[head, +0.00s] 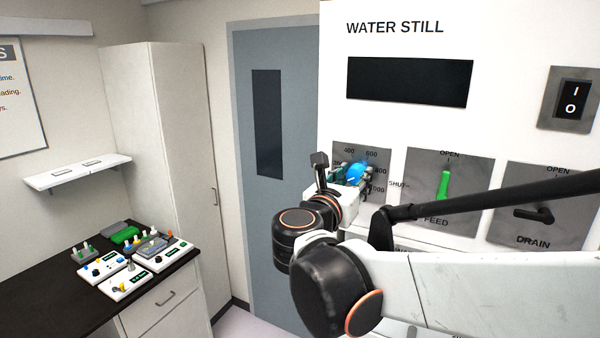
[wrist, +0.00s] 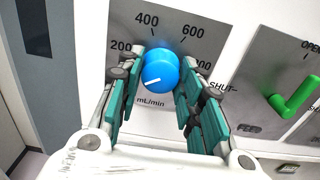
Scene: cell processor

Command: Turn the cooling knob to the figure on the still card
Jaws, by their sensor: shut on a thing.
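The blue cooling knob (wrist: 160,70) sits on a grey dial plate (wrist: 172,20) of the water still; it also shows in the head view (head: 356,174). The figures 200, 400 and 600 are readable in the wrist view, with a partly covered figure at right and "mL/min" below. The knob's white pointer line slants to the lower left, below the 200. My gripper (wrist: 159,74) is shut on the knob, with a green-padded finger at each side; it also shows in the head view (head: 352,176). I cannot make out a still card in either view.
Right of the dial are the green FEED lever (head: 443,184), the black DRAIN lever (head: 533,214) and a power switch (head: 573,99). A dark display (head: 410,82) is above. A bench (head: 60,298) with small devices stands at far left, beside a tall cabinet (head: 160,150).

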